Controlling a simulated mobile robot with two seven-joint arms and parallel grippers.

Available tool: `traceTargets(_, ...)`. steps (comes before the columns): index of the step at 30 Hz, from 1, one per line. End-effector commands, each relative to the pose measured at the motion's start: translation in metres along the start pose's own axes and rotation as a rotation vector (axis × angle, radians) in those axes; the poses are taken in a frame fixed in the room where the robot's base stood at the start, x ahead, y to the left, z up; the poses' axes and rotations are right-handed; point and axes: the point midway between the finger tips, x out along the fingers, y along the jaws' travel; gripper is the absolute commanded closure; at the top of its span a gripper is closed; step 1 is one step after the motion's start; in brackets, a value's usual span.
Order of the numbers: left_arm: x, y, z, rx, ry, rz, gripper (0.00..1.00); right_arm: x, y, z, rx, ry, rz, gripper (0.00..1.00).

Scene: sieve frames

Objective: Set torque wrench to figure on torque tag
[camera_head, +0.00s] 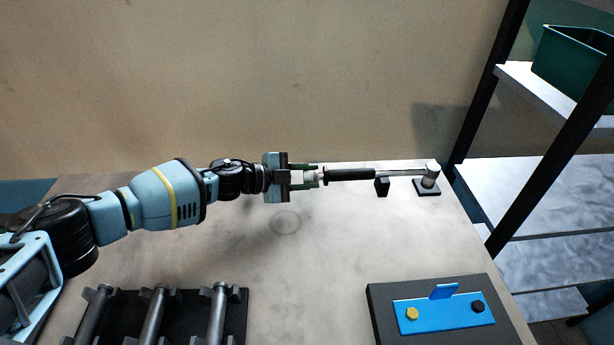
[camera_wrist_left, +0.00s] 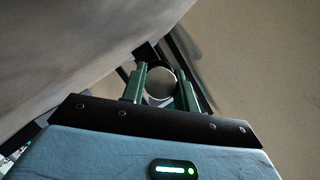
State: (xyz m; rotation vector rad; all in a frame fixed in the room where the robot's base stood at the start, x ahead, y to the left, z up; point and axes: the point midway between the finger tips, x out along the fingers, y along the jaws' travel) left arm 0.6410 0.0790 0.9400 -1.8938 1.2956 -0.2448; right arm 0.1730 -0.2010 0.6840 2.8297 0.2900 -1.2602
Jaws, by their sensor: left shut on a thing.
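The torque wrench (camera_head: 352,174) lies level near the back of the table, its black grip to the left and its silver shaft running right. Its head sits at a short silver post on a small dark base (camera_head: 427,188), and a black block (camera_head: 382,187) stands under the shaft. My left gripper (camera_head: 312,176) is shut on the pale end of the wrench handle. In the left wrist view the round handle end (camera_wrist_left: 160,84) shows between the green fingers. No figure is readable on the wrench, and I cannot make out a torque tag. My right gripper is not in view.
A dark block with a blue plate (camera_head: 445,313) carrying a yellow and a black bolt head stands front right. A dark rack (camera_head: 178,312) with several grey bars lies front left. Shelves (camera_head: 540,185) with a green bin (camera_head: 572,60) stand right. The table's middle is clear.

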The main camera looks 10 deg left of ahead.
Motion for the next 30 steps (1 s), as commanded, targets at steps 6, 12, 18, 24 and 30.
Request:
traceTargets(6,0.0,-0.001,0.0,-0.009,0.0,0.004,0.93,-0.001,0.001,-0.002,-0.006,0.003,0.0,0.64)
traceTargets(12,-0.001,-0.003,-0.001,-0.069,-0.001,0.029,0.93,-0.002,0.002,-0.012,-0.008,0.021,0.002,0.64)
traceTargets(18,-0.001,-0.004,-0.002,-0.192,-0.002,0.083,0.93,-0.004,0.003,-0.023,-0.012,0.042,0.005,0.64)
traceTargets(24,0.0,-0.002,0.0,-0.335,-0.002,0.144,0.93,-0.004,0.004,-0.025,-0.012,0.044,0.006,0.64)
traceTargets(30,0.0,0.0,0.001,-0.453,-0.002,0.196,0.93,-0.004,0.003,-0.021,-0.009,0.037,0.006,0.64)
